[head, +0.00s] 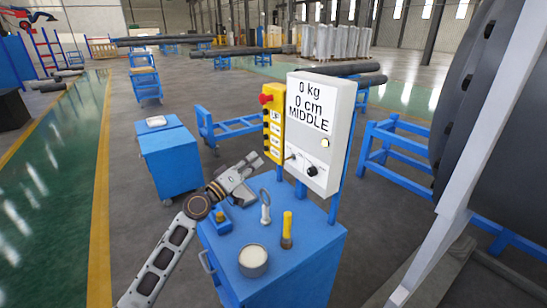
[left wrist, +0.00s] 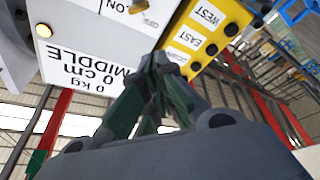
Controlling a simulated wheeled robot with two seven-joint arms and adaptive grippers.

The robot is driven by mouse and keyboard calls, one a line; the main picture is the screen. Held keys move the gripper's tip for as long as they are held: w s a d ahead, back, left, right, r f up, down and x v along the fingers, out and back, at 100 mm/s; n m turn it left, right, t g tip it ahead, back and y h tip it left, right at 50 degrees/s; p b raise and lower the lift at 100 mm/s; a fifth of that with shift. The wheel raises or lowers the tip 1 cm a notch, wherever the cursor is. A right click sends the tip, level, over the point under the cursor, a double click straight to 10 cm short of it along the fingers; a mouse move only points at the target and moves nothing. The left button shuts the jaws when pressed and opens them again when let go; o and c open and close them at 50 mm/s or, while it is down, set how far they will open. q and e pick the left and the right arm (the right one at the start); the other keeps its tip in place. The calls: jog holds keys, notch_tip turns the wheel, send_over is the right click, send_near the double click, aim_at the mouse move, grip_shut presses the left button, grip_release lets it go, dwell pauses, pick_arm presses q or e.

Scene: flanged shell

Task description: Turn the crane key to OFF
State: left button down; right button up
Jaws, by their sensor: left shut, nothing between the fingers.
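The control box (head: 320,130) is a white panel on a post, with a display reading 0 kg, 0 cm, MIDDLE. A small key switch (head: 291,157) is low on its front, left of a black knob (head: 312,170). In the left wrist view the box appears upside down, and a brass-coloured key (left wrist: 139,6) shows at the top edge beside ON and OFF lettering. Its exact position is hard to read. My left gripper (head: 254,159) is shut and empty, left of the box and apart from the key. In the left wrist view its fingertips (left wrist: 161,62) meet. My right gripper is not visible.
A yellow button pendant (head: 272,125) with a red stop button hangs left of the box. Below is a blue cart (head: 290,278) with a round tin (head: 253,261), a yellow-topped tool (head: 287,230) and a ring-topped shackle (head: 265,207). A large dark shell (head: 490,110) stands at right.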

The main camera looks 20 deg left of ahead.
aim_at(290, 158)
pick_arm(q)
jog(key=p+x, duration=0.1)
jog(key=x, duration=0.2)
jog(key=d+f+p+x, duration=0.1)
jog(key=x, duration=0.2)
jog(key=p+x, duration=0.1)
jog(key=x, duration=0.2)
jog(key=shift+d+f, duration=0.25)
jog(key=shift+d, duration=0.1)
jog(key=shift+s+d+f, duration=0.4)
jog(key=shift+d+f, duration=0.1)
jog(key=shift+f, duration=0.1)
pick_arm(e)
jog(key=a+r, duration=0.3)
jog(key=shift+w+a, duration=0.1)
